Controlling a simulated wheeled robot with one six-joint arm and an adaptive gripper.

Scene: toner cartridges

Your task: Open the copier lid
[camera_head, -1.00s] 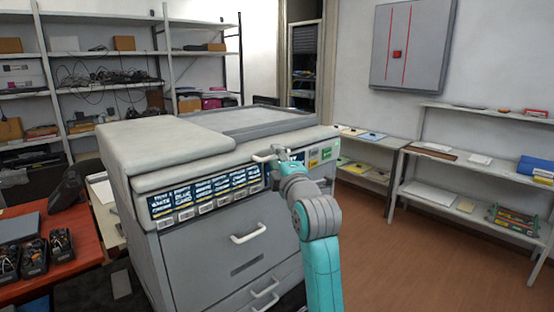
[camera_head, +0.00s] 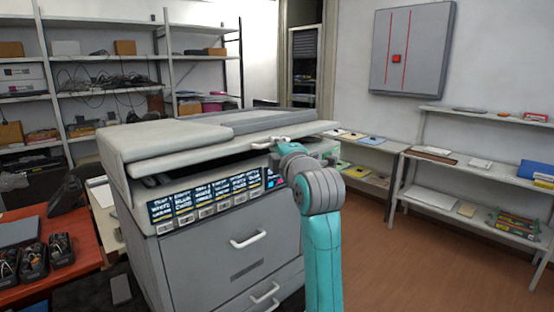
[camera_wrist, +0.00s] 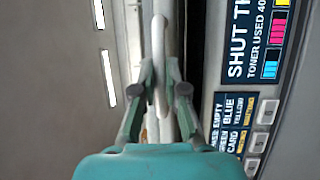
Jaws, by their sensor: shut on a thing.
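The copier (camera_head: 225,236) is a grey cabinet with blue label panels along its upper front. Its light grey lid (camera_head: 185,140) is partly raised, and a dark gap shows under its front edge. A white lid handle (camera_head: 268,145) sits on that front edge. My gripper (camera_head: 280,146) is at the handle at the lid's front right. In the wrist view my gripper (camera_wrist: 160,92) has its two fingers closed around the white handle bar (camera_wrist: 160,50). The copier's label panel (camera_wrist: 255,50) is to the right of the fingers there.
A red-brown table (camera_head: 75,232) with black bins stands at the left. Shelves (camera_head: 100,55) line the back wall, and low white shelves (camera_head: 475,155) stand at the right. The wooden floor (camera_head: 430,260) between copier and right shelves is clear.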

